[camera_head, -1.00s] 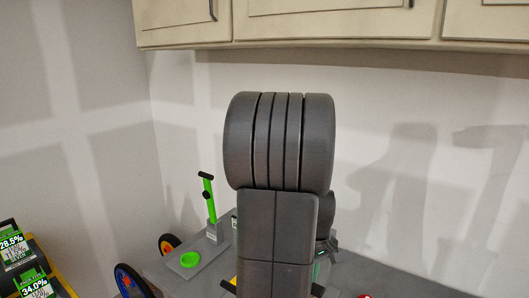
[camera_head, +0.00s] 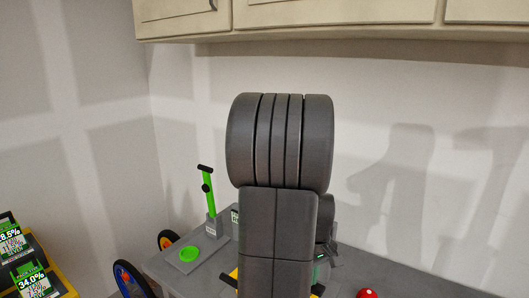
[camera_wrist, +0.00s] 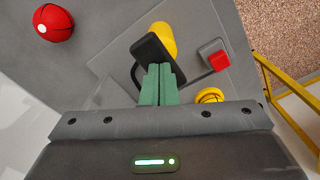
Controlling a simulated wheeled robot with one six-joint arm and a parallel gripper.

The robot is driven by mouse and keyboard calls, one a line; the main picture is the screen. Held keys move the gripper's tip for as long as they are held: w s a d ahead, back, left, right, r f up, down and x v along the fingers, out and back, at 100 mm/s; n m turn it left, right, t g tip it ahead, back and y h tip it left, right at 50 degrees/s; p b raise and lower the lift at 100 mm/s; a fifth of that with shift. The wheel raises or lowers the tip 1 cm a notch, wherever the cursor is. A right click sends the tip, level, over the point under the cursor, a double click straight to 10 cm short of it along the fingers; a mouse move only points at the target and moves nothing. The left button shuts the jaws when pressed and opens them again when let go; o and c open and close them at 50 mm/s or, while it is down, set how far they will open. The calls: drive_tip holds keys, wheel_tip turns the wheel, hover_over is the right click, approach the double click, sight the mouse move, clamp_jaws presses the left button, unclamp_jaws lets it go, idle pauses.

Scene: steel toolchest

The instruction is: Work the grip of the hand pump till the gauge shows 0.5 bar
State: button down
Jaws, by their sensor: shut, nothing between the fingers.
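My gripper's green fingers (camera_wrist: 160,80) are shut and empty in the wrist view. Their tips are close to a black plate with a thin loop (camera_wrist: 155,52), in front of a yellow rounded body (camera_wrist: 163,38); I cannot tell if they touch. In the head view my arm hides most of this area.
A red button on a grey box (camera_wrist: 217,60) and a yellow ring (camera_wrist: 209,96) are near the fingers. A red ball (camera_head: 367,294) lies to the right. Cabinets (camera_head: 330,20) hang above.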

drive_tip(key=shift+f+b, duration=0.5)
drive_tip(key=shift+f, duration=0.3)
drive_tip(key=shift+r, duration=0.15)
drive_tip(key=shift+r+p, duration=2.35)
drive_tip(key=shift+r, duration=0.35)
drive_tip(key=shift+a, duration=0.1)
